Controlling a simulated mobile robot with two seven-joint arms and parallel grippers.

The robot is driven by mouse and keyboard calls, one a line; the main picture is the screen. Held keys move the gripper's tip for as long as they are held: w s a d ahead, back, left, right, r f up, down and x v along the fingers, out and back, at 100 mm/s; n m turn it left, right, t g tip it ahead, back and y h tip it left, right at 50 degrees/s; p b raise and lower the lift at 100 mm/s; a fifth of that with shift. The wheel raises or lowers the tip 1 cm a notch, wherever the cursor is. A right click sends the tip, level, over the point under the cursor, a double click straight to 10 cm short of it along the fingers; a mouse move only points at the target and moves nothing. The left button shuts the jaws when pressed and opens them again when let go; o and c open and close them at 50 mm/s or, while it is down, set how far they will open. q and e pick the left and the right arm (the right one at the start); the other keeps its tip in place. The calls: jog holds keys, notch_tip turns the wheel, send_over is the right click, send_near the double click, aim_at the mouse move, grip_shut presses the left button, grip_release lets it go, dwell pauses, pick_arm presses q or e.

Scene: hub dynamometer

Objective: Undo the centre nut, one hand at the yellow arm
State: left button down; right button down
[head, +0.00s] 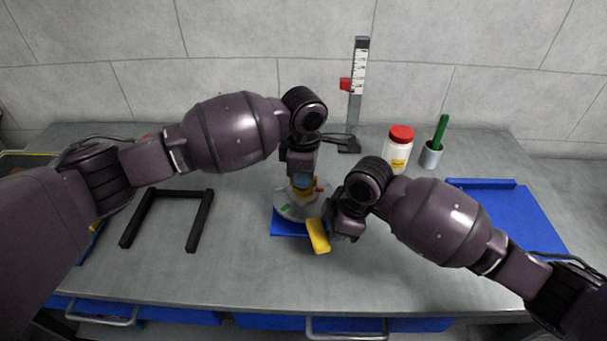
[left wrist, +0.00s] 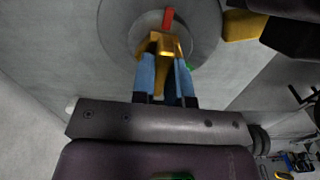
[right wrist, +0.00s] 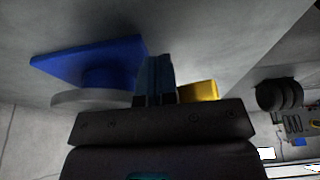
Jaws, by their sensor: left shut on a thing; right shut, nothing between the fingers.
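The hub is a grey disc (head: 287,207) on a blue base (head: 284,229) at the middle of the bench. My left gripper (head: 303,181) is over it, its blue fingers shut on the brass-coloured centre nut (left wrist: 158,44). A red mark (left wrist: 169,18) and a green mark (left wrist: 190,64) show near the nut in the left wrist view. The yellow arm (head: 318,236) sticks out from the hub toward the front. My right gripper (right wrist: 155,80) is shut and empty, beside the yellow arm, which also shows in the right wrist view (right wrist: 200,90). I cannot tell whether they touch.
A height gauge (head: 357,95) with a red slider stands behind the hub. A white jar (head: 397,155) with a red lid and a grey cup (head: 431,156) with a green stick are right of it. A black frame (head: 197,222) lies left, a blue tray (head: 510,215) right.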

jog(key=shift+s+a, duration=0.2)
jog(key=shift+a, duration=0.45)
jog(key=shift+s+a, duration=0.2)
jog(key=shift+a, duration=0.45)
pick_arm(q)
jog(key=c, duration=0.6)
grip_release()
jog(key=shift+r, duration=3.75)
